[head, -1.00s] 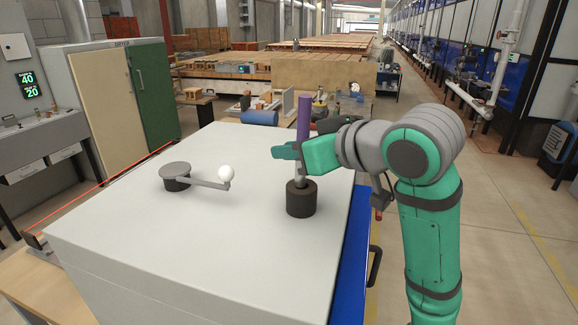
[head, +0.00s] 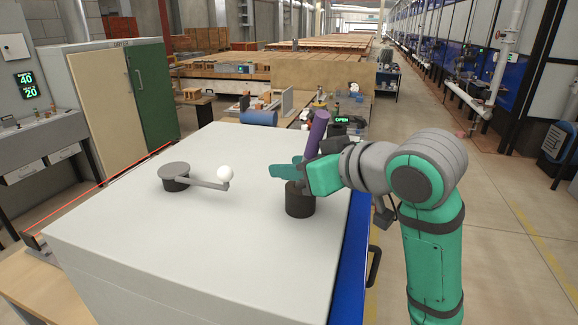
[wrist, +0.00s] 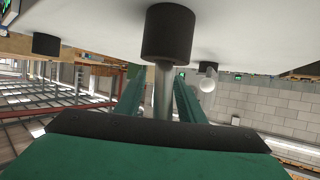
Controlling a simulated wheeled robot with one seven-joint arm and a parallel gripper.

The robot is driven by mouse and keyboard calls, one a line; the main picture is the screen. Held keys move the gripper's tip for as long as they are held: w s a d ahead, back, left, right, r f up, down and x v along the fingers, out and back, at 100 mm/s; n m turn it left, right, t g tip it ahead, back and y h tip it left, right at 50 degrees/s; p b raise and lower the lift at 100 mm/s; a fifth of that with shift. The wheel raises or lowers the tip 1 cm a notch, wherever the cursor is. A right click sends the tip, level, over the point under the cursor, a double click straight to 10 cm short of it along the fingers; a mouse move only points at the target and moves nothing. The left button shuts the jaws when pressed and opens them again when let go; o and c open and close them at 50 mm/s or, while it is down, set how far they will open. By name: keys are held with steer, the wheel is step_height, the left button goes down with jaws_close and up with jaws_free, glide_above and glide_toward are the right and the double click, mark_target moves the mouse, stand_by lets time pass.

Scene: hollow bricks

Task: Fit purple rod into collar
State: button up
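The purple rod (head: 317,133) leans to the right in the head view; its lower part is hidden behind my gripper. In the wrist view its grey shaft (wrist: 163,92) runs between my fingers to the dark collar (wrist: 168,33). How far it sits in the collar cannot be told. The collar (head: 300,199) stands on the pale work top (head: 220,245). My gripper (head: 285,170) is just above the collar. In the wrist view my gripper (wrist: 160,97) has its fingers apart, with a gap visible on the left of the shaft; contact on the right is unclear.
A grey disc on a dark post (head: 175,170) carries a lever with a white ball (head: 225,173), left of the collar. The top's front is clear. A blue cylinder (head: 259,118) and small items lie behind it. A green "OPEN" readout (head: 342,122) shows behind the rod.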

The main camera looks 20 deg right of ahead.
mark_target(310, 156)
steer(key=v, duration=1)
steer(key=shift+s, duration=0.25)
steer(key=shift+d, duration=0.2)
